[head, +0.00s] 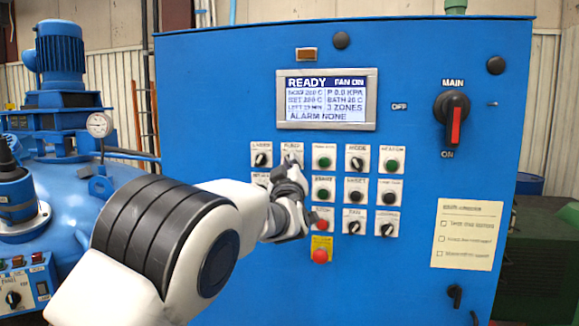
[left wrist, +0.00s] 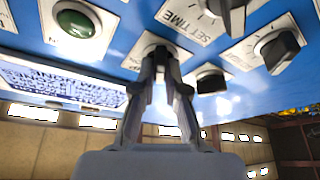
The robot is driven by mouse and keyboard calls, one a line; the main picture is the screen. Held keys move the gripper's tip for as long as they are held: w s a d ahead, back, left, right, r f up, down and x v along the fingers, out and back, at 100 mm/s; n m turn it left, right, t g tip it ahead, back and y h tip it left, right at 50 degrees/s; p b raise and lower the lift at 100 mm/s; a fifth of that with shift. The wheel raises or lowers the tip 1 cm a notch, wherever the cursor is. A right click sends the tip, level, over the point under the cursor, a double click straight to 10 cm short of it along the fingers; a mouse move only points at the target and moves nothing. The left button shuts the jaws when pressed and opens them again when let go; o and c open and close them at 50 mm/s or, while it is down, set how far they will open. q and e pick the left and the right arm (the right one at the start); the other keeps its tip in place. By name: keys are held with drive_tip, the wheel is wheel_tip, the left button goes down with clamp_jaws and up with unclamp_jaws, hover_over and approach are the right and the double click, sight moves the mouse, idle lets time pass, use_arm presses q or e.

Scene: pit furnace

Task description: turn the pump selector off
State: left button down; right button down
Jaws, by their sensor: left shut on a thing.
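The pump selector's label plate (head: 291,147) is in the top row of the blue panel, between another selector and a green button. My left gripper (head: 291,170) covers most of it in the head view, so the label is hard to read. In the left wrist view the picture is upside down, and my left gripper (left wrist: 160,62) is closed on the dark knob of the pump selector (left wrist: 160,50). The fingers hide most of the knob, so I cannot tell which position it points to. My right gripper is not in view.
The display (head: 325,98) reads READY, FAN ON, P 0.0 KPA and ALARM NONE. Selectors and buttons sit close around the gripper, including a green button (left wrist: 76,20) and a dark selector (left wrist: 277,48). A red emergency button (head: 320,255) is below. The red-handled main switch (head: 453,120) is at right.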

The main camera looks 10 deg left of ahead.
use_arm(q)
drive_tip(key=c, duration=1.2)
unclamp_jaws()
